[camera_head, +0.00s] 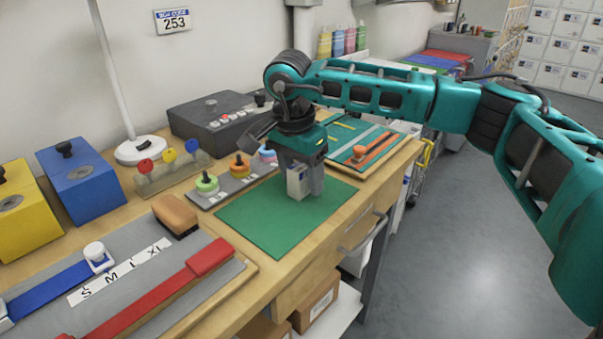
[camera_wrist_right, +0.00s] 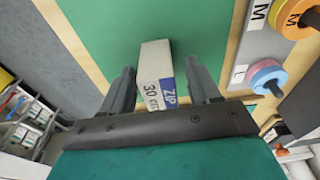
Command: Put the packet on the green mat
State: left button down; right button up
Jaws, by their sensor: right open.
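The packet (camera_head: 295,184) is a small white box with a blue band, marked "ZIP 30 cm" in the right wrist view (camera_wrist_right: 157,80). It appears to stand upright on the green mat (camera_head: 265,228), towards its far right part. My right gripper (camera_head: 306,188) points down over the mat, with its fingers on either side of the packet. The right wrist view shows the fingers open, with a gap beside the packet. The packet's far side is hidden in the head view. My left gripper is not in view.
A grey strip with coloured spools (camera_head: 207,185) lies left of the mat. A board with an orange-handled tool (camera_head: 372,148) is to the right. A size board with a red strap (camera_head: 160,289) lies at the front left. The mat's near part is clear.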

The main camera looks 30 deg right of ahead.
aim_at(295, 170)
notch_tip(295, 170, up, 12)
jog(key=a+p, duration=0.1)
jog(key=p, duration=0.1)
jog(key=shift+s+a, duration=0.25)
jog(key=shift+a, duration=0.1)
jog(key=shift+s, duration=0.1)
dwell(0.3)
